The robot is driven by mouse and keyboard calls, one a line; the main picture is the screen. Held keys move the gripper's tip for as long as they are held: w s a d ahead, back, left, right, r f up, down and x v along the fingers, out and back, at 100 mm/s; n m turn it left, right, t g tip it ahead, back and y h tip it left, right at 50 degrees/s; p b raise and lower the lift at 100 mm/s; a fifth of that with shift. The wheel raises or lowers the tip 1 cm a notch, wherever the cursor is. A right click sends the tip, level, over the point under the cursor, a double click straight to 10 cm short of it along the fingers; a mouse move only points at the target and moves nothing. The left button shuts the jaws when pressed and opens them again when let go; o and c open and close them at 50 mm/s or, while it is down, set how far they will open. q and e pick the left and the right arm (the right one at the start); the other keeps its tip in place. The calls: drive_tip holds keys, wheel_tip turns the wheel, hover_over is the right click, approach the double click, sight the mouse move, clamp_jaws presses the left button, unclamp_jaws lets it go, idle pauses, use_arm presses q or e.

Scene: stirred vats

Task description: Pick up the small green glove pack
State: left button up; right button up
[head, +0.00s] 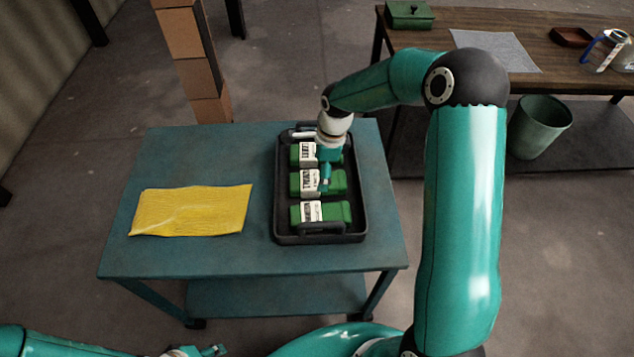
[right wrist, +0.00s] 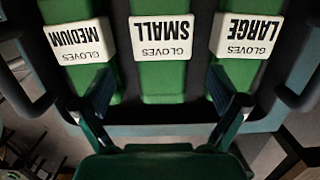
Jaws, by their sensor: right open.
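The small green glove pack (head: 339,183) lies in the middle of a black tray (head: 279,215), between two similar green packs. In the right wrist view its white label on the small pack (right wrist: 161,75) reads SMALL GLOVES, upside down. My right gripper (head: 325,186) is above the tray at this middle pack. In the right wrist view its open fingers (right wrist: 164,98) appear on either side of the small pack, with nothing held. I cannot tell how far above the pack the fingertips are. My left gripper (head: 210,351) is barely visible at the bottom edge.
The medium pack (right wrist: 78,70) and large pack (right wrist: 240,72) lie close on either side. The tray has raised walls and end handles, on a teal cart (head: 180,262). A yellow cloth (head: 190,210) lies left of it. A wooden workbench (head: 480,35) stands behind right.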

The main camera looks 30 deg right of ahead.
sight(317, 179)
drive_tip(key=f, duration=0.3)
drive_tip(key=f+p, duration=0.1)
drive_tip(key=f, duration=0.1)
drive_tip(key=shift+w+a, duration=0.3)
drive_tip(key=shift+w, duration=0.1)
drive_tip(key=shift+c, duration=0.2)
drive_tip(key=c, duration=1.2)
drive_tip(key=shift+r, duration=0.1)
